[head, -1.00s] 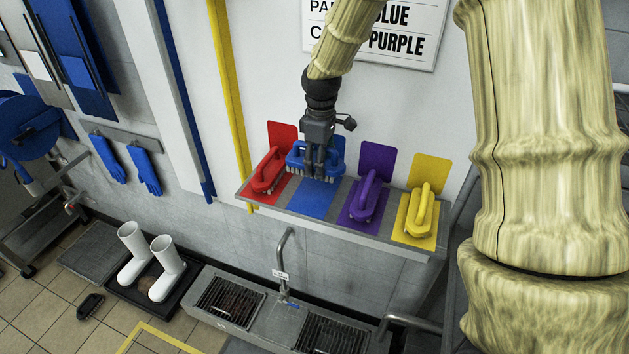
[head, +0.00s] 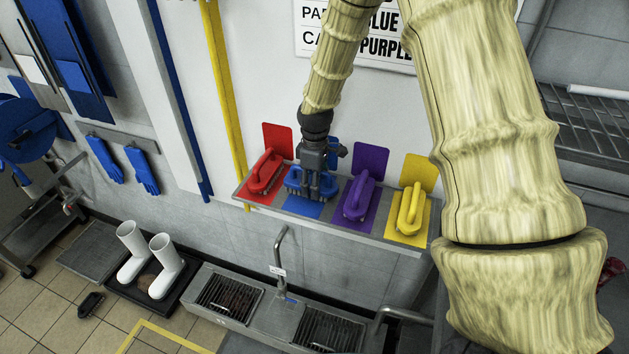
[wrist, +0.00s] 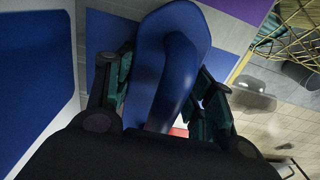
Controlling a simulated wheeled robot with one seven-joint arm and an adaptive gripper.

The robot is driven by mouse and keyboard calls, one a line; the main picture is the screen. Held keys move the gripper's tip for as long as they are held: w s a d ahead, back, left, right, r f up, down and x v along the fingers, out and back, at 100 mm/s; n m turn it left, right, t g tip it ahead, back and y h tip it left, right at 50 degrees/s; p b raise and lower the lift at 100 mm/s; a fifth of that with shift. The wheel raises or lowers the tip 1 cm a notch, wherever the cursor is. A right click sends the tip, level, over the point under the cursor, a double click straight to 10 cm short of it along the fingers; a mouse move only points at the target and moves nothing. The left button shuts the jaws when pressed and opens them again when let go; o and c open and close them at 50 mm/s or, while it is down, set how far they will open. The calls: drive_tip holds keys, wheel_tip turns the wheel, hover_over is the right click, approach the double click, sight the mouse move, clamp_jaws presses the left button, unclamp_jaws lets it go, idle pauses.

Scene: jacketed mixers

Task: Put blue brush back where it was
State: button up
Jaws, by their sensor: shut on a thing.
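The blue brush (head: 294,186) is at the blue section of the wall shelf, between the red brush and the purple brush. My gripper (head: 317,194) is shut on its handle from above and hides part of it. The blue mat (head: 303,208) shows in front of and below the brush. Whether the bristles touch the mat I cannot tell. In the wrist view the blue brush handle (wrist: 165,60) lies between my two fingers.
The shelf (head: 343,239) also bears a red brush (head: 265,172), a purple brush (head: 358,197) and a yellow brush (head: 411,208), each with a matching wall panel behind. A sink (head: 268,318) with a tap (head: 278,268) stands below. White boots (head: 165,265) stand at lower left.

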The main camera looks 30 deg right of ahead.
drive_tip(key=shift+s+r, duration=0.1)
drive_tip(key=shift+s, duration=0.05)
drive_tip(key=o, duration=1.3)
drive_tip(key=shift+f, duration=0.2)
drive_tip(key=shift+o, duration=0.2)
drive_tip(key=shift+r, duration=0.3)
drive_tip(key=shift+w+d+r+b, duration=0.1)
drive_tip(key=shift+r+b, duration=1.2)
drive_tip(key=shift+r, duration=1.65)
drive_tip(key=shift+w+r+b, duration=0.1)
drive_tip(key=shift+r+b, duration=1.15)
drive_tip(key=shift+r, duration=1.65)
